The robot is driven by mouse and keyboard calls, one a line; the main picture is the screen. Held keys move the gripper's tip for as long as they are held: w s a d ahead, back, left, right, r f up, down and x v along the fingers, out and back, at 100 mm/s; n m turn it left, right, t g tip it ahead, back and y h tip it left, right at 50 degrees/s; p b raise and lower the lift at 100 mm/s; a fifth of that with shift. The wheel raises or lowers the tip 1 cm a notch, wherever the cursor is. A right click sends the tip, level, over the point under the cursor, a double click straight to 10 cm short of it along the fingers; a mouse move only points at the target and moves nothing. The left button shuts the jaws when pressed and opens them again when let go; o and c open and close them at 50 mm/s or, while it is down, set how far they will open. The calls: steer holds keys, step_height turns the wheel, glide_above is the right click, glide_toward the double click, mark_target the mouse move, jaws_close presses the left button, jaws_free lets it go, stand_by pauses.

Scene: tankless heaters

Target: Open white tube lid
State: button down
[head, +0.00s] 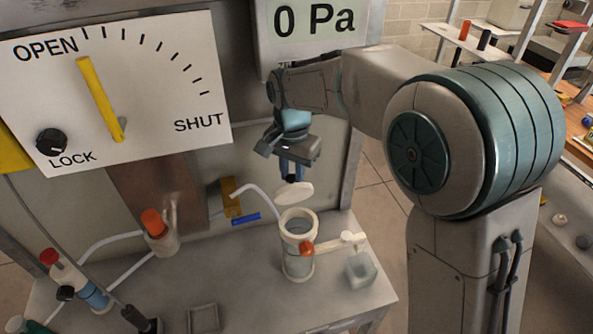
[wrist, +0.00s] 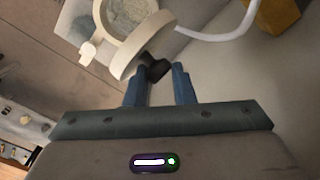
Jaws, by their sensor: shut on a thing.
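The white tube (head: 298,262) stands upright on the grey bench, with its round mouth uncovered and facing up. The mouth's rim also shows at the top of the wrist view (wrist: 104,24). The white round lid (head: 294,193) is tilted up at the far side of the mouth. In the wrist view the lid (wrist: 140,46) overlaps the rim edge; whether they touch there I cannot tell. My gripper (head: 291,177) is above the lid, fingers pointing down. In the wrist view its blue fingers (wrist: 160,72) are shut on the lid's dark knob (wrist: 152,67).
A white hose (head: 262,198) runs behind the tube. A small clear cup (head: 360,269) stands to its right, near the bench edge. A red-topped valve (head: 154,222) stands to the left. The gauge panel (head: 115,85) rises behind.

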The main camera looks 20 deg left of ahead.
mark_target(289, 176)
steer(key=shift+s+a+f, duration=0.2)
steer(key=shift+s+a, duration=0.05)
steer(key=c, duration=1.3)
jaws_free()
steer(key=shift+c, duration=0.2)
steer(key=shift+o, duration=0.9)
steer(key=shift+a+f, duration=0.1)
steer(key=shift+a, duration=0.15)
steer(key=shift+d, duration=0.25)
steer(key=shift+w+d, duration=0.1)
steer(key=shift+w+r, duration=0.1)
steer(key=shift+r, duration=0.3)
step_height(289, 176, up, 7)
steer(key=shift+r+b, duration=0.1)
steer(key=shift+b, duration=0.4)
steer(key=shift+a, duration=0.2)
